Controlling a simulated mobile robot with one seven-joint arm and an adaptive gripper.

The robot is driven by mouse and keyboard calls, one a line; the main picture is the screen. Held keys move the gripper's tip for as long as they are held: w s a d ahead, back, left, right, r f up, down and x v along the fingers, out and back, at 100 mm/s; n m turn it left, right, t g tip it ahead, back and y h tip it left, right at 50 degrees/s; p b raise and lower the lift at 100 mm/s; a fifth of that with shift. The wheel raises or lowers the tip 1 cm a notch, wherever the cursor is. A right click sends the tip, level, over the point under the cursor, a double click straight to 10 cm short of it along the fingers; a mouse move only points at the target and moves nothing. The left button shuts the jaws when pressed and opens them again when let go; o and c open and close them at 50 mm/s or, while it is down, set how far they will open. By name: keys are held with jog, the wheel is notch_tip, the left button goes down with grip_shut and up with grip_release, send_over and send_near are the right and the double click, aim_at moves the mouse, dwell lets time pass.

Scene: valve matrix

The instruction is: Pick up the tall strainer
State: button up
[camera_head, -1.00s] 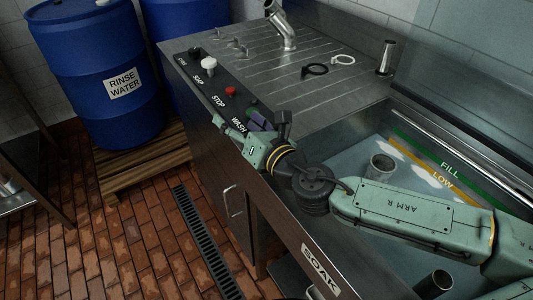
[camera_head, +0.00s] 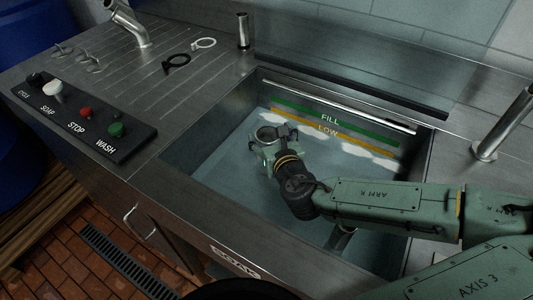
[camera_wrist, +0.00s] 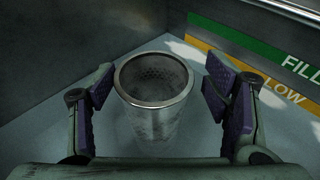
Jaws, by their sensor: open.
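A tall metal strainer (camera_wrist: 152,112) with a round open rim and perforated inside stands upright in the sink basin (camera_head: 205,160). My gripper (camera_wrist: 155,92) is open, with a purple-padded finger on each side of the strainer and a visible gap on both sides. In the head view my gripper (camera_head: 272,148) is down in the basin at the strainer's rim (camera_head: 266,133). The strainer's lower part is hidden there by my gripper. A second metal cylinder (camera_head: 341,237) shows in the basin, partly hidden by my arm.
A button panel (camera_head: 84,117) is at left. The basin's back wall carries a green FILL stripe (camera_head: 320,116). A tap (camera_head: 502,125) stands at right.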

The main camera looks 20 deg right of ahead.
aim_at(265, 129)
jog(key=x, duration=0.4)
jog(key=shift+w+a+f, duration=0.1)
jog(key=shift+w+a, duration=0.15)
jog(key=shift+w, duration=0.05)
jog(key=c, duration=1.6)
grip_shut()
